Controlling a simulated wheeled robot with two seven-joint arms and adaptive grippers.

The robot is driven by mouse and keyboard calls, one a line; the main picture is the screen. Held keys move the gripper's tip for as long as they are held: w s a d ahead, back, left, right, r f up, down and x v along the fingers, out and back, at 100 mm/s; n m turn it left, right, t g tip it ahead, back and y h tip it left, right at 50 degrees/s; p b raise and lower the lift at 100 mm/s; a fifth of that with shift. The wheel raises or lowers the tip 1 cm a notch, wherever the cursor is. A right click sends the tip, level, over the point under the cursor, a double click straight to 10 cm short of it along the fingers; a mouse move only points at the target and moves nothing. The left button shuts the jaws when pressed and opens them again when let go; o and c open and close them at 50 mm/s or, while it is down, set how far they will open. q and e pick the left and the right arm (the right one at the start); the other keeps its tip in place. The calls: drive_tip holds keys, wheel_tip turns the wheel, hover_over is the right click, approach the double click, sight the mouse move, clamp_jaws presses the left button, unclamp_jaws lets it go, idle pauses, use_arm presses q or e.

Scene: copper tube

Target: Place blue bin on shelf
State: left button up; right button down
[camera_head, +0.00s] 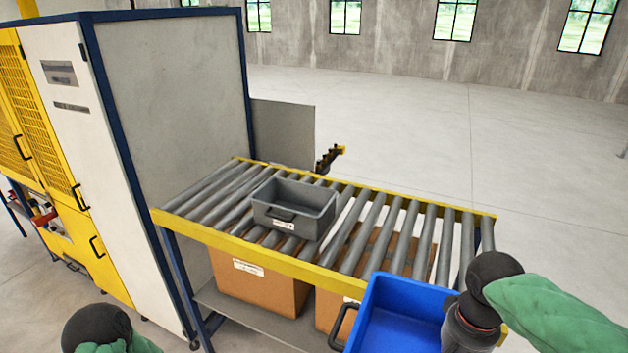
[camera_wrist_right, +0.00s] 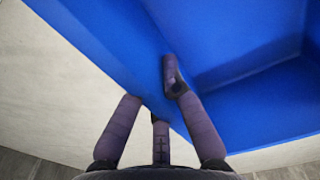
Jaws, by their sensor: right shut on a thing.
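The blue bin (camera_head: 400,312) is at the bottom right of the head view, in front of the conveyor's near right edge, with its open top up and a dark handle on its left side. Its blue wall (camera_wrist_right: 230,50) fills much of the right wrist view. My right gripper (camera_wrist_right: 155,105) is shut on the bin's wall, with fingers on both sides of it. A grey lower shelf (camera_head: 228,312) runs under the roller conveyor (camera_head: 400,225). My left gripper is out of view; only part of my left arm shows at bottom left.
A grey bin (camera_head: 297,206) stands on the rollers. Two cardboard boxes (camera_head: 258,285) sit beneath the conveyor on the lower shelf. A tall yellow and white machine (camera_head: 170,110) stands at left. The rollers right of the grey bin are clear.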

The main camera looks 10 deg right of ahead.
drive_tip(key=w+f, duration=0.1)
drive_tip(key=w+f+b, duration=0.1)
drive_tip(key=shift+w+a+f, duration=0.15)
drive_tip(key=shift+w+f, duration=0.05)
drive_tip(key=shift+f, duration=0.2)
drive_tip(key=w+a+f+n+b, duration=0.2)
drive_tip(key=f+b, duration=0.4)
drive_tip(key=f, duration=0.8)
drive_tip(key=w+a+f+n+b, duration=0.2)
drive_tip(key=w+a+f+b, duration=0.3)
drive_tip(key=f, duration=0.9)
drive_tip(key=w+a+f+n+b, duration=0.2)
drive_tip(key=w+f+b, duration=0.5)
drive_tip(key=f, duration=0.7)
drive_tip(key=shift+a+f+b, duration=0.15)
drive_tip(key=shift+a+b, duration=0.75)
drive_tip(key=shift+b, duration=0.25)
drive_tip(key=shift+d, duration=0.1)
